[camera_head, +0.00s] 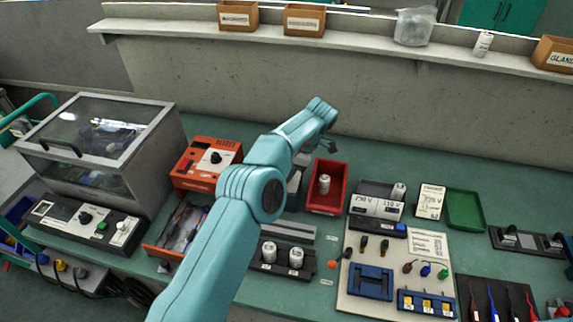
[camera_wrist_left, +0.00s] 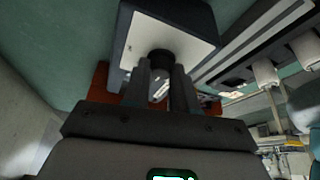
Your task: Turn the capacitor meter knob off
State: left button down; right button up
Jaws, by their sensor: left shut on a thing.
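The capacitor meter (camera_wrist_left: 190,32) is a dark box with a pale face in the wrist view. Its round black knob (camera_wrist_left: 160,60) sits on that face, partly covered by my fingers. My left gripper (camera_wrist_left: 162,84) is shut on the knob, with one dark finger on each side. In the head view, my left arm covers most of the meter (camera_head: 294,184); only a grey part shows beside the red bin. The knob and fingertips are hidden there, and I cannot read the knob's setting. My right gripper is in neither view.
A red bin (camera_head: 343,188) holding a white can stands right of the meter. An orange instrument (camera_head: 190,184) stands to the left. Two white cans (camera_head: 268,251) stand in a dark holder in front. A tool board (camera_head: 430,243) lies to the right. A wall shelf (camera_head: 350,32) runs behind.

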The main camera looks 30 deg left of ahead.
pick_arm(q)
jog(key=shift+r+n, duration=0.15)
jog(key=shift+n, duration=0.15)
jog(key=shift+w, duration=0.1)
jog(key=c, duration=0.9)
grip_release()
